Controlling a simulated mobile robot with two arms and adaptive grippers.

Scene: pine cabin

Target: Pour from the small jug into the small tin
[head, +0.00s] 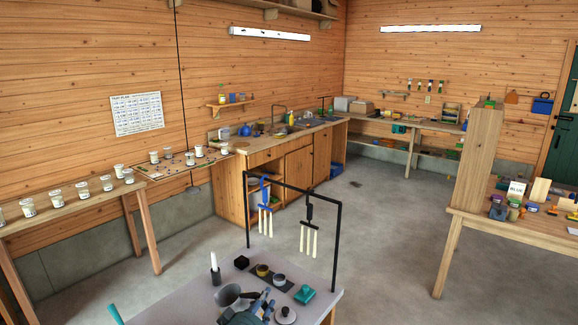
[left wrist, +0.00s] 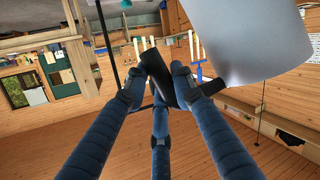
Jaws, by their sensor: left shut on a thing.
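A grey metal jug (head: 227,296) is at the front of the pale table in the head view, its dark open mouth showing. My left gripper (head: 262,304) is beside it on the right. In the left wrist view its blue fingers (left wrist: 170,84) are shut on the jug's dark handle (left wrist: 183,88), and the jug's grey body (left wrist: 245,40) fills the upper right. Two small round tins, one yellowish inside (head: 263,271) and one grey (head: 279,280), sit on a dark mat behind and right of the jug. I cannot tell which is the small tin. My right gripper is out of view.

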